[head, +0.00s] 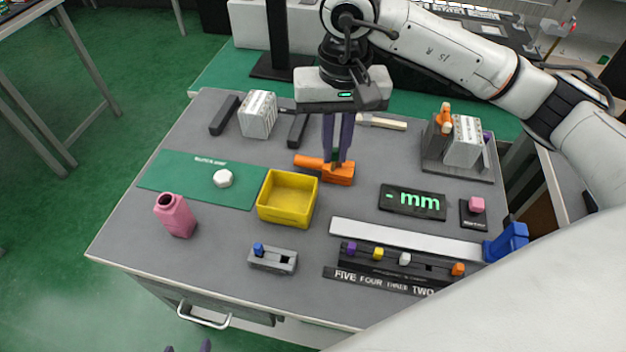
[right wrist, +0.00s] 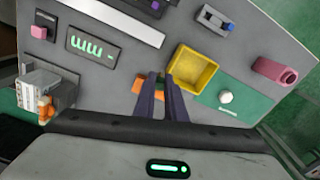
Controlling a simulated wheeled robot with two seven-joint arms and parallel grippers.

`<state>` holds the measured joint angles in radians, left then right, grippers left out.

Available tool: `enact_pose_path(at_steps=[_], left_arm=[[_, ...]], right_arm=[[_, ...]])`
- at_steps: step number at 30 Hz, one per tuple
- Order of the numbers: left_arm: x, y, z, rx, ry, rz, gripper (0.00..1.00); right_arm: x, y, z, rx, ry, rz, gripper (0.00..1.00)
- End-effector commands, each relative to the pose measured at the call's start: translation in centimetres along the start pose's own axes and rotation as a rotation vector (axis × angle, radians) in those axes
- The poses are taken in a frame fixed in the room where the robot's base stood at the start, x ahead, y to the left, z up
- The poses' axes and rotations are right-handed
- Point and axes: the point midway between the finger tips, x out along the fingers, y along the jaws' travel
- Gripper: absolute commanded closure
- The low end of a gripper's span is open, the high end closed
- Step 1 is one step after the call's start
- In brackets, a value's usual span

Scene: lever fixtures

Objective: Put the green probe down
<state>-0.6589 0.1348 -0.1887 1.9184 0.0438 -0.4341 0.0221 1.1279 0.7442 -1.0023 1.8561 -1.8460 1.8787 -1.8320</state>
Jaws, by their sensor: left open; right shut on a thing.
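My right gripper (head: 338,160) points down over the back middle of the table, its dark purple fingers shut on the green probe (head: 336,155). Only a little of the probe shows between the fingers; a bit of green also shows at the fingertips in the right wrist view (right wrist: 161,75). Just below is an orange piece (head: 343,176) with a flat block and a rounded handle to the left. I cannot tell whether the probe touches it. My left gripper (head: 188,348) is open and empty at the bottom edge of the head view; only its fingertips show.
A yellow bin (head: 263,211) stands close in front of the orange piece. A green mat (head: 165,174) with a white knob (head: 222,178), a pink bottle (head: 175,217) and a blue-lever fixture (head: 272,263) are to the left. The "mm" display (head: 390,205) and slider panel (head: 350,275) are right.

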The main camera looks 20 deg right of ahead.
Motion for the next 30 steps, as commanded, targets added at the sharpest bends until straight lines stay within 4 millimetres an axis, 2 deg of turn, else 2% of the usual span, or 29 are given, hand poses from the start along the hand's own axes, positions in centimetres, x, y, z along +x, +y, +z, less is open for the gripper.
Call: enact_pose_path(at_steps=[1, 4, 8, 15, 23, 30], left_arm=[[1.0, -0.1, 1.3, 0.000, -0.005, 0.000, 0.47], [1.3, 0.0, 3.2, -0.003, -0.029, 0.002, 0.47], [1.2, 0.3, 5.0, -0.006, -0.059, 0.005, 0.47], [0.8, 0.3, 4.4, -0.007, -0.052, 0.006, 0.47], [1.1, 0.2, 3.1, -0.004, -0.030, 0.004, 0.47], [0.9, 0.1, 2.8, -0.004, -0.027, 0.004, 0.47]], right_arm=[[1.8, -0.3, -1.2, 0.076, -0.008, 0.000, 1.00], [3.1, -0.4, -3.2, 0.200, -0.015, 0.005, 1.00], [4.4, -0.3, -4.4, 0.292, -0.028, 0.015, 1.00], [8.6, -0.2, -4.4, 0.310, -0.030, 0.019, 1.00], [10.9, -0.2, -4.4, 0.308, -0.027, 0.017, 1.00], [13.9, -0.2, -4.3, 0.307, -0.027, 0.016, 1.00]])
